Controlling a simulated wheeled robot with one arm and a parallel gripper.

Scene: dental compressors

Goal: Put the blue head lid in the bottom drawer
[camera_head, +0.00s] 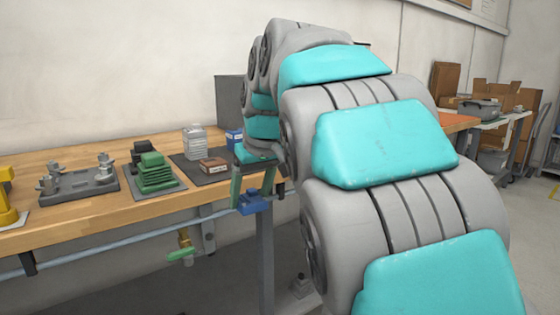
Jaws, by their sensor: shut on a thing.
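My gripper (256,193) is just in front of the workbench's front edge, at about the height of the bench top. It is shut on a small blue part, which looks like the blue head lid (251,203). The lid hangs between the fingers, clear of the bench. My large grey and turquoise arm fills the right middle of the view and hides much of the bench. No bottom drawer can be made out in this view.
The wooden workbench (120,218) holds a green finned part (156,172), a grey tray with metal parts (78,184), a brown block (214,165), a light grey finned part (195,141) and another blue part (235,139). A rail (120,240) runs along the front. A bench leg (265,255) stands below.

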